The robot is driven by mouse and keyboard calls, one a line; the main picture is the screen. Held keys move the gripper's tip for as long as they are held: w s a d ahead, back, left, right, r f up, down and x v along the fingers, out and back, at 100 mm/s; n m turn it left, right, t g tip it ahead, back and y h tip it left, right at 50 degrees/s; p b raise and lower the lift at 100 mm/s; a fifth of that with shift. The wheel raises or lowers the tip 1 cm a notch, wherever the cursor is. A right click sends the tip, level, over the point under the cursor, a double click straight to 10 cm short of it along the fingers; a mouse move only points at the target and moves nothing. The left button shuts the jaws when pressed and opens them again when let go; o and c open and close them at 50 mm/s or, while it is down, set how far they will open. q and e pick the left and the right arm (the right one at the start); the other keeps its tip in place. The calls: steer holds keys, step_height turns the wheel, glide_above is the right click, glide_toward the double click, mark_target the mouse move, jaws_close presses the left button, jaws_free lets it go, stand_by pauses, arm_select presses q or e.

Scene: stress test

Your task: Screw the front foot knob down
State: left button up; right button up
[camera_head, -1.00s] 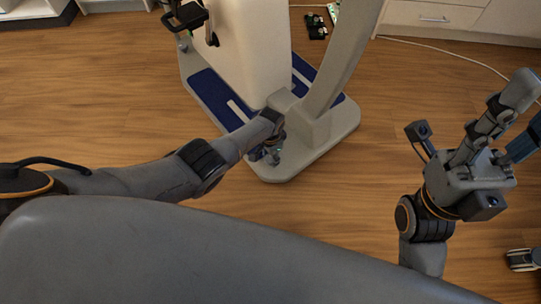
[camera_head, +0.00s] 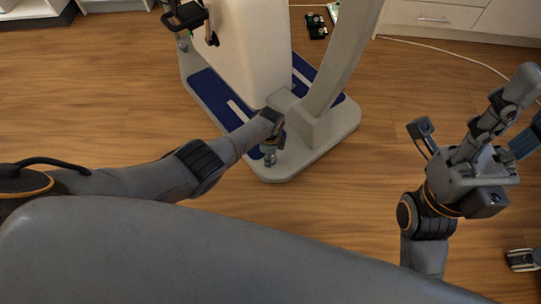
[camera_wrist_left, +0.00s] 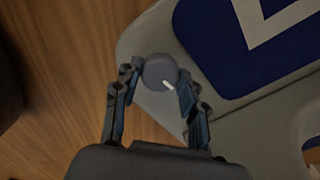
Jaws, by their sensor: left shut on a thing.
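The front foot knob (camera_wrist_left: 160,71) is a round dark grey knob with a short white mark, at the light grey base's rounded corner in the left wrist view. My left gripper (camera_wrist_left: 158,85) is shut on it, one finger on each side. In the head view my left gripper (camera_head: 269,153) points down at the near corner of the machine's base (camera_head: 285,168); I cannot make out the knob there. My right gripper (camera_head: 519,118) is raised at the right, far from the machine, with its fingers apart and nothing seen between them.
The machine's white body (camera_head: 250,50) and slanted grey column (camera_head: 345,55) rise close beyond my left gripper. Blue foot pads (camera_head: 215,97) lie on the base. White drawers (camera_head: 435,18) and a thin cable stand at the back right. The wooden floor between the machine and my right arm is clear.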

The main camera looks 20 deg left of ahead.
arm_select(q)
steer(key=shift+m, duration=0.8)
steer(key=shift+d, duration=0.1)
steer(key=o, duration=1.2)
steer(key=shift+c, duration=0.2)
steer(key=shift+r, duration=0.1)
step_height(320, 180, up, 12)
